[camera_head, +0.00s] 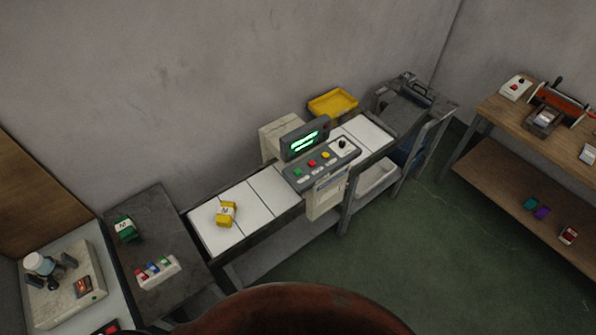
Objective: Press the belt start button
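A grey control panel (320,165) stands over the middle of the belt line. It carries a green button (298,171), a red button (312,163), a yellow button (325,155) and a black knob (342,144). Small labels sit by them, too small to read, so I cannot tell which one starts the belt. A display (305,140) above the panel shows lit green text. The white belt (262,202) runs to both sides of the panel. A yellow item (227,213) with a pale label lies on its left part. Neither of my grippers shows.
A large reddish-brown rounded shape (290,312) fills the bottom middle. A dark table (170,225) holds a green item (126,229) and a small rack (156,272). A yellow tray (333,102) sits behind the belt. A wooden bench (490,120) stands right; green floor (440,255) is clear between.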

